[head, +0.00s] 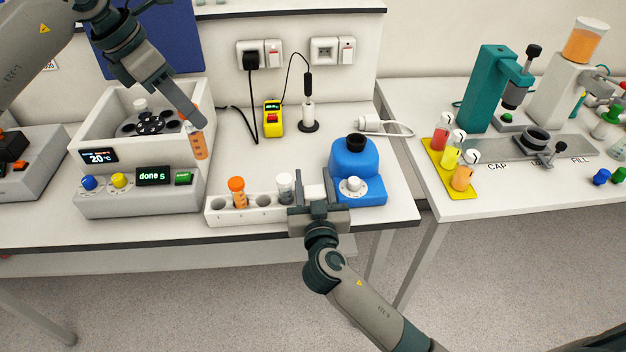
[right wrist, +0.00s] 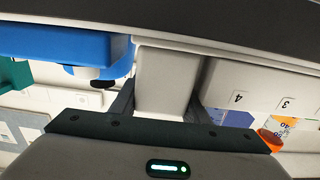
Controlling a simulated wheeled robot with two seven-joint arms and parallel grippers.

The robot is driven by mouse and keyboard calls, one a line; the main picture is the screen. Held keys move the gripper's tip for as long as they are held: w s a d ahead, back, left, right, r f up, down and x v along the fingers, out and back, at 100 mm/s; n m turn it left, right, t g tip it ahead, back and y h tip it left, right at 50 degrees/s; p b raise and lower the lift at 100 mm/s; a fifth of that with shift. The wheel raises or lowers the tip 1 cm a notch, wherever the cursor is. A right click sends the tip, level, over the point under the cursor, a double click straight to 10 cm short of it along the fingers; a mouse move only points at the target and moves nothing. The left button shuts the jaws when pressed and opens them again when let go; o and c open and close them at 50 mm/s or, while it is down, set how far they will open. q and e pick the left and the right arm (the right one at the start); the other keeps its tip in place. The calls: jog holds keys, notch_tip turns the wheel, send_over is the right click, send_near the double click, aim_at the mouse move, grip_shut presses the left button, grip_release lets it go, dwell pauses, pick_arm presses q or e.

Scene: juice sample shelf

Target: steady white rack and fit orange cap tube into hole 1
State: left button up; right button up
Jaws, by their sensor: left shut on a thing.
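My left gripper (head: 190,121) is shut on a tube with an orange cap and orange contents (head: 200,148). It holds the tube slightly tilted, above and left of the white rack (head: 222,217), in front of the white machine's right side. The rack's leftmost hole is empty. Another orange-capped tube (head: 238,193) stands in the second hole, the third is empty, and a grey-white-capped tube (head: 285,187) stands near the right end. My right gripper (head: 315,190) has its fingers against both sides of the rack's right end block; this block also shows in the right wrist view (right wrist: 168,80).
A white machine (head: 140,200) with a "done" display stands left of the rack. A blue device (head: 355,165) stands close right of my right gripper. A yellow meter (head: 273,118) and a probe stand (head: 309,118) are behind. The bench strip before the rack is narrow.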

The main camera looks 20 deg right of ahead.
aim_at(200, 148)
jog(key=c, duration=0.5)
pick_arm(q)
notch_tip(200, 148, down, 9)
jog(key=shift+f, duration=0.1)
